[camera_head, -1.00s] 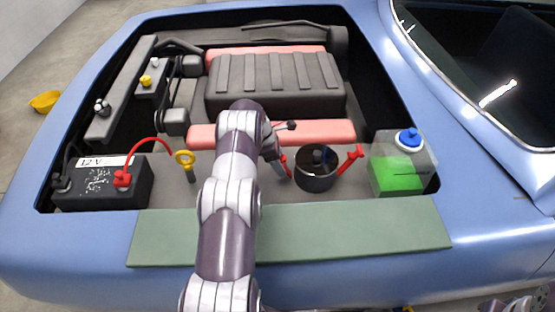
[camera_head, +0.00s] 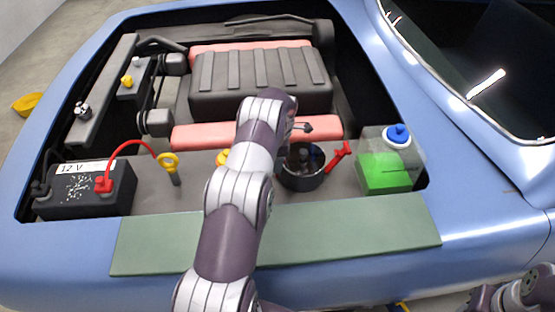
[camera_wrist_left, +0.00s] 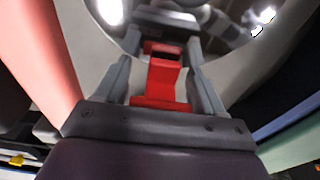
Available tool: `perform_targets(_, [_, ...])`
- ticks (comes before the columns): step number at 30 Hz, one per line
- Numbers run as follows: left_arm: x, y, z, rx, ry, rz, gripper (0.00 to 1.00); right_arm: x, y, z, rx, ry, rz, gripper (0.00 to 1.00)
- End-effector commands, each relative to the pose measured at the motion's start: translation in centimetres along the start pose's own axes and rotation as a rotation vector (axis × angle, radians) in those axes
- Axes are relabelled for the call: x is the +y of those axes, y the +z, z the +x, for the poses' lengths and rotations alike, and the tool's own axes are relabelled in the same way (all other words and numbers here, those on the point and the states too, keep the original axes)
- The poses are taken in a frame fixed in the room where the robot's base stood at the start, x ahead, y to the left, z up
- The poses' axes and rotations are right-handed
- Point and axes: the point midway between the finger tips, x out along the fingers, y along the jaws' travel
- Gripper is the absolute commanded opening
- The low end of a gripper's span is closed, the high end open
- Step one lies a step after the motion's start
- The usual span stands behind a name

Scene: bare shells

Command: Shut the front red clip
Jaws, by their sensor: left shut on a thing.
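The black round canister (camera_head: 300,182) stands in the engine bay, partly covered by my left arm and hand. A red clip (camera_head: 338,156) sticks up and outward on its right side. The canister's left side, where another red clip showed before, is hidden by my arm. My left gripper (camera_head: 300,152) is over the canister, its fingertips hard to make out there. In the left wrist view, my left gripper (camera_wrist_left: 163,60) has its two grey fingers on either side of a red clip (camera_wrist_left: 162,82) and is shut on it.
A washer tank (camera_head: 385,175) with green fluid and a blue cap stands right of the canister. A battery (camera_head: 85,190), a yellow ring handle (camera_head: 169,161) and a yellow cap (camera_head: 222,157) are to the left. A green mat (camera_head: 340,232) covers the front edge.

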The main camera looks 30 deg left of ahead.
Motion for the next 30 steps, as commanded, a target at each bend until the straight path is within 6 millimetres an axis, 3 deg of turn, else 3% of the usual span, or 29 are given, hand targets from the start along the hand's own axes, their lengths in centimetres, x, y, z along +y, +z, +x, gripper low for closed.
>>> perform_targets(11, [-0.1, 0.1, 0.0, 0.007, -0.001, 0.001, 0.14, 0.0, 0.0, 0.1, 0.000, 0.000, 0.000, 0.43])
perform_targets(12, [-0.1, 0.1, 0.0, 0.006, -0.001, 0.001, 0.72, 0.0, 0.0, 0.1, 0.000, 0.000, 0.000, 0.43])
perform_targets(14, [-0.1, 0.1, 0.0, 0.006, -0.001, 0.001, 0.91, 0.0, 0.0, 0.1, 0.000, 0.000, 0.000, 0.43])
perform_targets(22, [0.0, 0.0, -0.1, 0.006, -0.001, 0.001, 0.91, 0.0, 0.0, 0.0, 0.000, 0.000, 0.000, 0.43])
perform_targets(25, [0.0, 0.0, -0.9, 0.006, 0.000, 0.001, 0.91, 0.0, 0.0, -0.2, 0.000, 0.000, 0.000, 0.43])
perform_targets(28, [0.0, 0.0, -3.2, 0.006, 0.002, 0.001, 0.91, 0.0, -0.1, -0.8, 0.000, 0.000, 0.000, 0.43])
perform_targets(30, [0.0, -0.1, -6.4, 0.006, -0.001, 0.001, 0.91, 0.0, -0.5, -4.2, -0.001, 0.000, 0.000, 0.43])
